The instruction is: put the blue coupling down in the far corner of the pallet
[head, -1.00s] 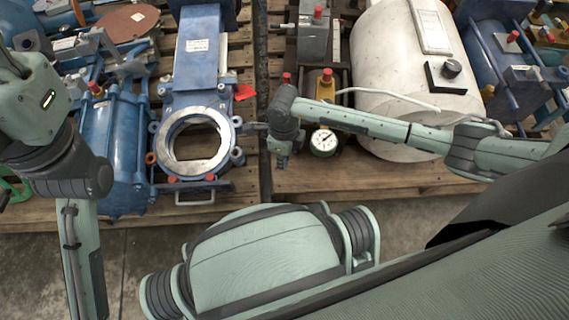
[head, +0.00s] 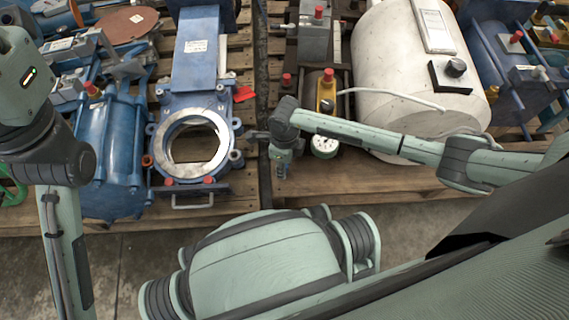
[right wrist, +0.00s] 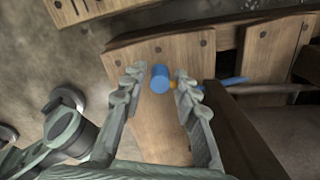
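The blue coupling (right wrist: 160,78) is a small blue cylinder with a brass-coloured bit at its right. In the right wrist view it is over a bare pallet board (right wrist: 155,120), between the fingers of my right gripper (right wrist: 158,80). The fingers are spread, with a visible gap at the left and the right finger close to the brass bit. I cannot tell whether it touches the board. In the head view my right gripper (head: 280,168) points down near the front of the right pallet (head: 350,185); the coupling is not clear there. My left gripper is out of view.
A pressure gauge (head: 324,144) and a white tank (head: 405,70) stand right of my right gripper. A blue valve with a round opening (head: 190,80) stands left, on another pallet. A blue rod end (right wrist: 236,80) lies near the right finger. The front boards are mostly bare.

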